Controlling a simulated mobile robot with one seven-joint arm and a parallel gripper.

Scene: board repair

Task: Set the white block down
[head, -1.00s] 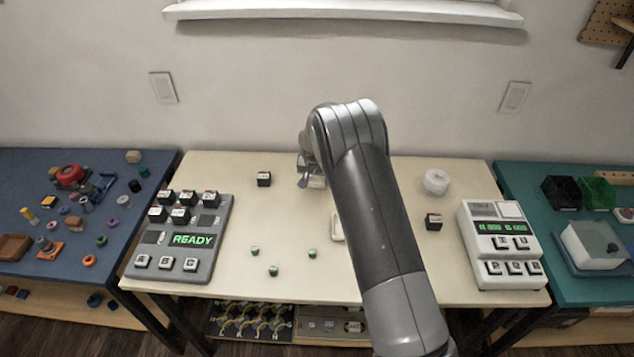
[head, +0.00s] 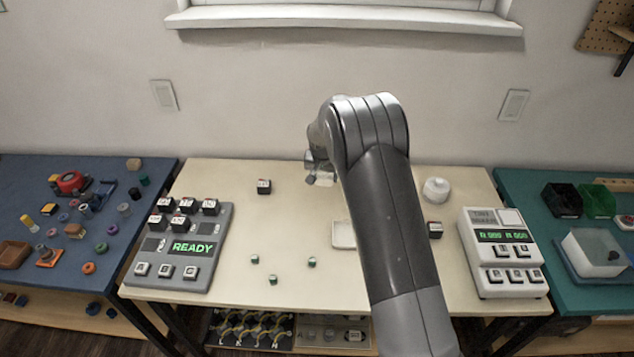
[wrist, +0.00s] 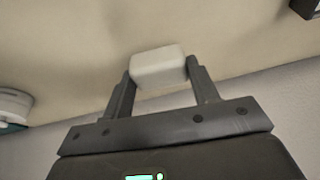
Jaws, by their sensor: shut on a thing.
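A white block (wrist: 158,67) is held between the two fingers of my gripper (wrist: 160,80) in the wrist view. The gripper is shut on it, and the pale tabletop shows beyond the block. In the head view my gripper (head: 318,174) is over the back middle of the cream table (head: 225,290), partly hidden by my arm. The block cannot be made out clearly there. A gap under the block is hard to judge from these views.
A grey board reading READY (head: 193,246) holds black blocks at the left. A black block (head: 264,187) stands left of my gripper. A white tray (head: 343,236), a white round container (head: 436,189) and a white keyed device (head: 502,252) lie right. Small green-marked pieces (head: 273,280) lie in front.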

